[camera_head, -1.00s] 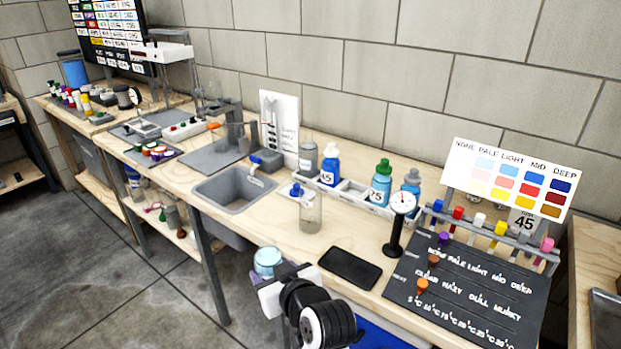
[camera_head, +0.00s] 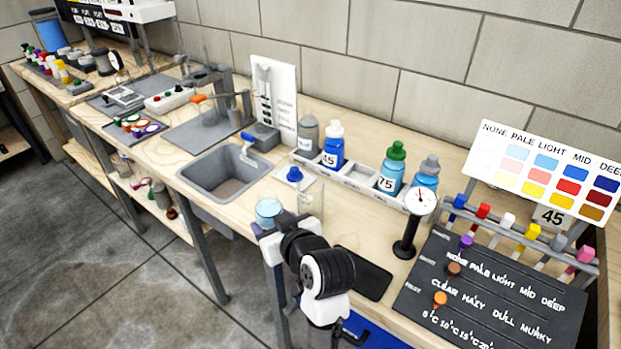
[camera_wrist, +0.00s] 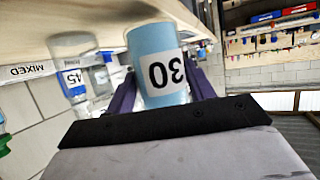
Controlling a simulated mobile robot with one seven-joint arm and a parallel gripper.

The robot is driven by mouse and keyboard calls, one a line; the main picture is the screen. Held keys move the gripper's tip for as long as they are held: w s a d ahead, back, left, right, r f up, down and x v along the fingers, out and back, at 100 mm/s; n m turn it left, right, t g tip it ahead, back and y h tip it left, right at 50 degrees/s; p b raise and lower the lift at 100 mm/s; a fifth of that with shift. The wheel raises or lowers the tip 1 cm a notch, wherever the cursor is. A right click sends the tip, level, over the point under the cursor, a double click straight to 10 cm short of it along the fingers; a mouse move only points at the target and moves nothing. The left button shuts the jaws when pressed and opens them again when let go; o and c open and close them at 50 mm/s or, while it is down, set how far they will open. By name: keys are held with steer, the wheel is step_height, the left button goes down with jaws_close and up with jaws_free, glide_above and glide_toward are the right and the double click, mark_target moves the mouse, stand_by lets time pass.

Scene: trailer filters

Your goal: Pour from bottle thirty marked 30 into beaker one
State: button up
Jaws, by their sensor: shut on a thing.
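Bottle thirty, light blue with a white "30" label (camera_wrist: 162,74), is held between the purple fingers of my gripper (camera_wrist: 162,92). The wrist view is upside down, and the bottle looks roughly upright. In the head view the bottle's light blue top (camera_head: 268,208) shows at the bench's front edge, beyond my dark wrist, which hides part of my gripper (camera_head: 270,228). A clear beaker, probably beaker one (camera_head: 312,203), stands on the bench just right of the bottle, apart from it in the picture. Its contents are unclear. A clear vessel, probably the same beaker (camera_wrist: 72,50), shows beside the bottle in the wrist view.
A rack behind holds blue bottle 45 (camera_head: 333,146), green-capped bottle 75 (camera_head: 391,170) and other bottles. A sink (camera_head: 222,172) lies left. A black slab (camera_head: 361,272), a gauge on a stand (camera_head: 408,235) and a dark chart board (camera_head: 480,285) lie right.

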mark_target(277, 198)
steer(key=shift+d+b, duration=0.1)
steer(key=shift+b, duration=0.35)
steer(key=shift+w+b, duration=0.1)
steer(key=shift+b, duration=0.2)
steer(key=shift+d+r+m+p, duration=0.15)
steer(key=shift+r+m+p, duration=0.2)
steer(key=shift+m+p, duration=0.05)
steer(key=shift+w+d+r+m+g+y+p, duration=0.35)
steer(key=shift+m+g+y+p, duration=0.35)
steer(key=shift+p, duration=0.45)
steer(key=shift+m+y, duration=0.5)
steer(key=shift+m, duration=0.2)
steer(key=r+p, duration=0.4)
steer(key=shift+w+d+r+p, duration=0.15)
steer(key=shift+w+d+p, duration=0.05)
steer(key=shift+d+p, duration=0.15)
steer(key=shift+w+r+g, duration=0.1)
steer(key=shift+r+g, duration=0.05)
steer(key=shift+g, duration=0.15)
steer(key=shift+w+d+r+m+y+p, duration=0.15)
steer(key=shift+r+m+p, duration=0.15)
steer(key=shift+r+p, duration=0.5)
steer(key=shift+w+d+r+m+y+p, duration=0.15)
steer(key=shift+r+m+p, duration=0.15)
steer(key=shift+r+p, duration=0.4)
steer(key=shift+s+f, duration=0.1)
